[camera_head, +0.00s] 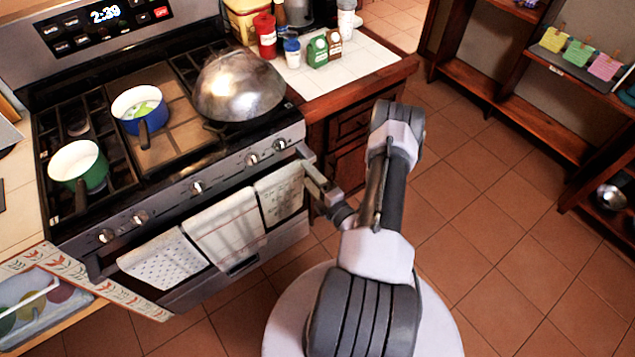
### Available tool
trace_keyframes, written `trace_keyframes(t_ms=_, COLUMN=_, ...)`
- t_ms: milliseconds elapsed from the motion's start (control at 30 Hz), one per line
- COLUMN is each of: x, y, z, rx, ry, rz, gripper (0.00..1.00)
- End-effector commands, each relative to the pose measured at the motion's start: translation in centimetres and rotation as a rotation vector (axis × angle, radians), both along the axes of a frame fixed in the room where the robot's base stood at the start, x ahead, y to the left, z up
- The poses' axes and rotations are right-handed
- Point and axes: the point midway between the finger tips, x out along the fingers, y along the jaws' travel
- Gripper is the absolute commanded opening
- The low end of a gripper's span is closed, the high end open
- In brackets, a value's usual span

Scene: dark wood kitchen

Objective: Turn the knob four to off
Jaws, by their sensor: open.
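The stove front panel (225,174) carries a row of several knobs. From the left they are a first knob (106,236), a second knob (140,217), a third knob (197,187), a fourth knob (251,159) and a last knob (279,144) at the right. No labels are readable, and I cannot tell which settings they are at. My gripper (305,162) is open and empty at the right end of the stove front, just right of the last knob. It appears apart from the knobs, though the exact gap is hard to judge.
Towels (222,228) hang on the oven handle below the knobs. A blue pot (139,108), a green pot (79,164) and a large metal dome (239,86) sit on the stovetop. A counter (364,60) with jars adjoins at right. The tiled floor (487,230) right of my arm is clear.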

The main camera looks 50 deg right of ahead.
Motion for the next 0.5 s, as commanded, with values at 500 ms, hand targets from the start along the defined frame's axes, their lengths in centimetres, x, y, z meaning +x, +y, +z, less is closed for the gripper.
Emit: trace_keyframes(t_ms=500, x=-4.3, y=1.1, z=0.0, rx=-0.001, ry=-0.001, rz=0.002, gripper=0.63)
